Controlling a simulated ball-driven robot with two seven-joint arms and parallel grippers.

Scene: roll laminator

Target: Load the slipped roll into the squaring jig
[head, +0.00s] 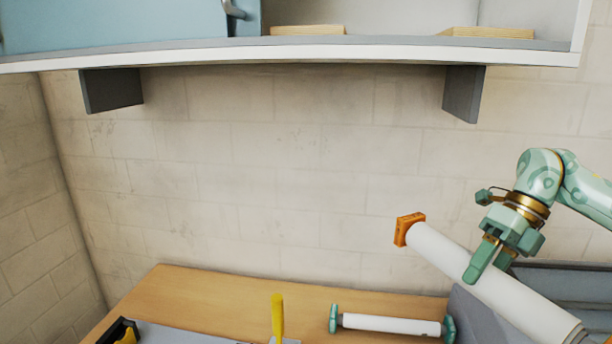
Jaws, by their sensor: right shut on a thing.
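A white roll (447,258) with an orange end piece (408,229) slants down to the right in the head view. My right gripper (487,262) is shut on this roll, which is tilted with its orange end up and to the left. A second white roll (390,324) with green end pieces lies on the wooden bench (215,300). I cannot tell which roll is the slipped one. I cannot make out the squaring jig for sure. My left gripper is not in view.
A grey machine or housing (572,283) stands at the right behind the held roll. A yellow upright handle (278,317) and a black tray (120,332) are at the front edge. A wall shelf (300,52) hangs above.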

